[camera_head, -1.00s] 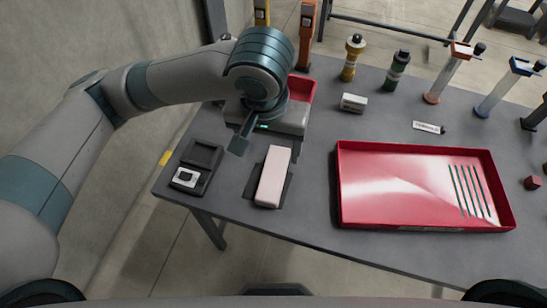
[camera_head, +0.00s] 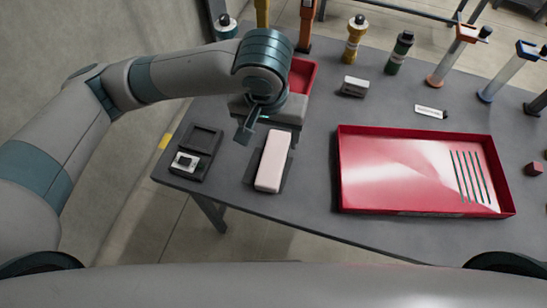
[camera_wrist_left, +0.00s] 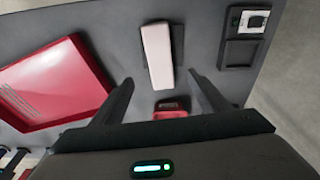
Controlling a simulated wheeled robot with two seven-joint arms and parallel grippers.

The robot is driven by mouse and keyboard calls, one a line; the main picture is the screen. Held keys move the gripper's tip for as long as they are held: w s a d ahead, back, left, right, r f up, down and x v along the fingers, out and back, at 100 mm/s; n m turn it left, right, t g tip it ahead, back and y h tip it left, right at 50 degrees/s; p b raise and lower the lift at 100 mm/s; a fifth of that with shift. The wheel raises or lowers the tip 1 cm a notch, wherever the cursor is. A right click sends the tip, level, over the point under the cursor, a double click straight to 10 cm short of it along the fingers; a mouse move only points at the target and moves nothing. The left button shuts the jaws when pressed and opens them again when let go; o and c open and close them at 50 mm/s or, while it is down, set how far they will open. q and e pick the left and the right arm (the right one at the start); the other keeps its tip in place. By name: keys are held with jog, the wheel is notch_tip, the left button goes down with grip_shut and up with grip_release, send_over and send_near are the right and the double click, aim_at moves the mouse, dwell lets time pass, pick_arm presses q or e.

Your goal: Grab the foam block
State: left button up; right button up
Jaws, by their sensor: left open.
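The foam block (camera_head: 272,161) is a long pale pink block lying on a dark pad near the table's front edge. It also shows in the left wrist view (camera_wrist_left: 158,57), ahead of the fingertips. My left gripper (camera_head: 247,131) is just behind and left of the block's far end in the head view, above the table and apart from the block. In the left wrist view its two fingers (camera_wrist_left: 160,80) are spread wide with nothing between them. My right gripper is out of view.
A black tray with a small white-faced part (camera_head: 186,161) lies left of the block. A large red tray (camera_head: 420,211) stands to the right. A small red bin (camera_head: 303,75) is behind my left gripper. Bottles and stands line the back. Bare table lies between block and red tray.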

pick_arm(q)
send_over(273, 157)
jog(key=f, duration=0.5)
jog(key=s+f, duration=0.1)
jog(key=f, duration=0.1)
jog(key=shift+a+f+p, duration=0.1)
jog(key=shift+f+p, duration=0.25)
jog(key=shift+w+f+p, duration=0.1)
jog(key=shift+f+p, duration=0.2)
jog(key=shift+f, duration=0.25)
jog(key=shift+w+f+p, duration=0.15)
jog(key=shift+f+p, duration=0.1)
jog(key=shift+f, duration=0.8)
jog(key=shift+w+f+p, duration=0.15)
jog(key=shift+f+p, duration=0.05)
jog(key=shift+f, duration=0.8)
jog(key=c, duration=1.1)
